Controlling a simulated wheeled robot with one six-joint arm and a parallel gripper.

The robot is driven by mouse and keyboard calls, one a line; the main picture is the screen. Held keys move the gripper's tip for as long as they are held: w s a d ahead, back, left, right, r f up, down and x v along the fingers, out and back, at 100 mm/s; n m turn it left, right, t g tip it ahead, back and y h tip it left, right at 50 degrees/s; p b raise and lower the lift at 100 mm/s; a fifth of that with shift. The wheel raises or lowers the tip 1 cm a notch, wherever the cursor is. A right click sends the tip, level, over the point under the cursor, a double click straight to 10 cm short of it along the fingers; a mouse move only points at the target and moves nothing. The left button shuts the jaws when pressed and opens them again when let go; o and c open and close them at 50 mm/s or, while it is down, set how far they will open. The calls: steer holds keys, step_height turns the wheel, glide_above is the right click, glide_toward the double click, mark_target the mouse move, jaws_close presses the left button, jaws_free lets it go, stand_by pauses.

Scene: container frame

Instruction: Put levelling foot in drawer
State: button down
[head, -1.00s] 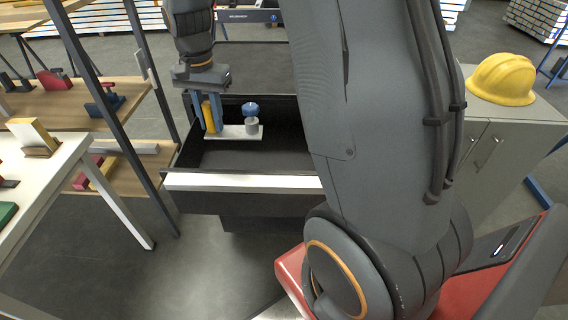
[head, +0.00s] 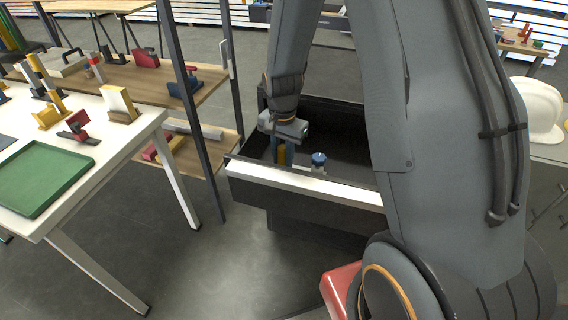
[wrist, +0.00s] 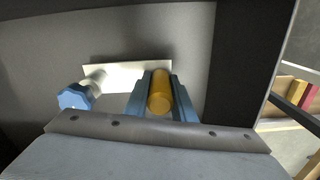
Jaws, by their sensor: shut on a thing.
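The levelling foot shows in the wrist view as a white plate (wrist: 112,74) with an upright yellow cylinder and a pale post topped by a blue knob (wrist: 75,97). My gripper (wrist: 158,82) is shut on the yellow cylinder, one blue finger on each side. In the head view my gripper (head: 281,156) reaches down inside the open dark drawer (head: 300,184), behind its white-topped front. The foot's blue knob (head: 319,158) shows right of the fingers. The plate is mostly hidden there by the drawer front. I cannot tell whether it touches the drawer floor.
A white table (head: 140,128) with a green tray (head: 42,180) and several small parts stands at the left. A wooden shelf rack (head: 130,82) with a dark post is left of the drawer. A white helmet (head: 532,108) rests on a cabinet at the right.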

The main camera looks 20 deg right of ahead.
steer(key=shift+f, duration=1)
steer(key=shift+f, duration=0.15)
steer(key=c, duration=1.5)
jaws_free()
step_height(320, 180, up, 12)
steer(key=shift+r+b, duration=0.15)
steer(key=shift+b, duration=0.7)
